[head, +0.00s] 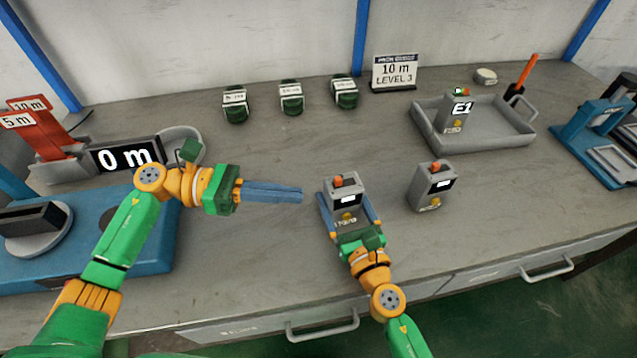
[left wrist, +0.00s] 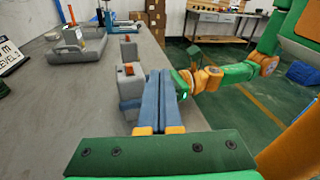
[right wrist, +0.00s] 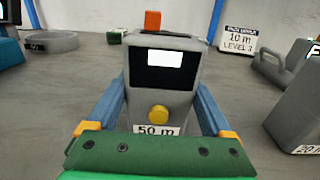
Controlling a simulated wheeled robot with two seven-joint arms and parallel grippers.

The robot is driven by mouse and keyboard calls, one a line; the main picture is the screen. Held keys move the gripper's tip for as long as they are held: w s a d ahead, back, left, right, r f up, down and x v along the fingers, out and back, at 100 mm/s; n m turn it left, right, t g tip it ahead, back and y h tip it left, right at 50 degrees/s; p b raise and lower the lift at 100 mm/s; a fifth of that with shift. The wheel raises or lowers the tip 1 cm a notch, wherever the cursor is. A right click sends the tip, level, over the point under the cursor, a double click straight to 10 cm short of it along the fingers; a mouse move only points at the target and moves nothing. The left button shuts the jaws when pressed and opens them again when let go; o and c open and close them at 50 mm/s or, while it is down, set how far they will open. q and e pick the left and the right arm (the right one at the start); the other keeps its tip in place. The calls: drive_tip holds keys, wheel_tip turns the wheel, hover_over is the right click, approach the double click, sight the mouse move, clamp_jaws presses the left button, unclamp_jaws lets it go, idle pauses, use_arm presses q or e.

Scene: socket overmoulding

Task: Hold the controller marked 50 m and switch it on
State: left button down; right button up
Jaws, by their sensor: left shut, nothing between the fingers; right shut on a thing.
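The controller marked 50 m (right wrist: 185,100) is a grey box with an orange top button, a dark face with a white screen patch, and a yellow knob (right wrist: 158,115). It stands upright near the middle of the bench in the head view (head: 344,196). My right gripper (head: 349,222) is shut on it, with one blue finger on each side. My left gripper (head: 301,195) is shut and empty, its fingertips pointing at the controller's left side and a little apart from it. The left wrist view also shows the held controller (left wrist: 130,87) beyond the left fingers.
A second grey controller (head: 430,187) stands just right. A grey tray (head: 510,137) holds another marked E1. Several green blocks (head: 291,98) and a sign reading 10 m LEVEL 3 (head: 395,72) stand at the back. A 0 m display (head: 127,154) is at left.

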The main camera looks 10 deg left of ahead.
sight(335, 182)
use_arm(q)
drive_tip(key=s+a+f+n+t, duration=0.1)
drive_tip(key=a+f+n+t, duration=0.1)
drive_tip(key=a+t, duration=0.4)
drive_tip(key=shift+a+f, duration=0.35)
drive_tip(key=shift+a, duration=0.7)
drive_tip(key=x, duration=1.4)
drive_tip(key=shift+d+f, duration=0.1)
drive_tip(key=shift+f, duration=0.15)
drive_tip(key=shift+x, duration=1.4)
use_arm(e)
drive_tip(key=shift+s, duration=0.1)
use_arm(q)
drive_tip(key=v, duration=1.4)
drive_tip(key=shift+r, duration=0.2)
